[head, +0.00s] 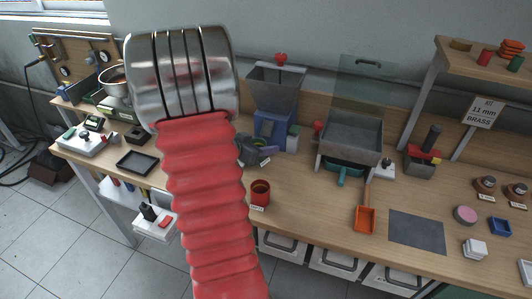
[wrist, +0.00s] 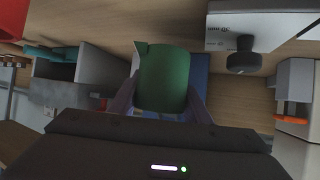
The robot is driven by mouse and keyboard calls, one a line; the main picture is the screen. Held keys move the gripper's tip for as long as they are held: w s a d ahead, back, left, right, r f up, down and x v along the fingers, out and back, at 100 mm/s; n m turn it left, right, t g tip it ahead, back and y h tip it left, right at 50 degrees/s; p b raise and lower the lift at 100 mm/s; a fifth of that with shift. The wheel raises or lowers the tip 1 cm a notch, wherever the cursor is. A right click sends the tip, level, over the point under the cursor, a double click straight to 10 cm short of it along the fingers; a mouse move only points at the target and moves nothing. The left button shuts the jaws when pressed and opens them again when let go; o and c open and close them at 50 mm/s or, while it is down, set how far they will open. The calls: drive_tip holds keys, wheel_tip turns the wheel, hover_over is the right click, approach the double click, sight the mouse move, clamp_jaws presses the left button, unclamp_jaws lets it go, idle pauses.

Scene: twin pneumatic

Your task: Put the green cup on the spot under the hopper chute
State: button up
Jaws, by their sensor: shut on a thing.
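In the wrist view a green cup (wrist: 165,78) sits between the two fingers of my gripper (wrist: 163,92), which is shut on it. A blue surface shows just behind and to the right of the cup. In the head view the grey hopper (head: 276,88) with a red knob stands at the back of the bench on a blue body (head: 272,130). I cannot make out the spot under the chute.
A dark red cup (head: 260,192) stands near the bench's front edge. Right of the hopper are a grey bin (head: 350,138), an orange scoop (head: 365,218) and a dark mat (head: 417,231). In the wrist view a white box (wrist: 262,25) with a black knob is close by.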

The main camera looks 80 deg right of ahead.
drive_tip(key=shift+s+d, duration=0.2)
drive_tip(key=shift+d, duration=0.1)
drive_tip(key=shift+d+f, duration=0.15)
drive_tip(key=shift+f, duration=1.6)
drive_tip(key=o, duration=1.1)
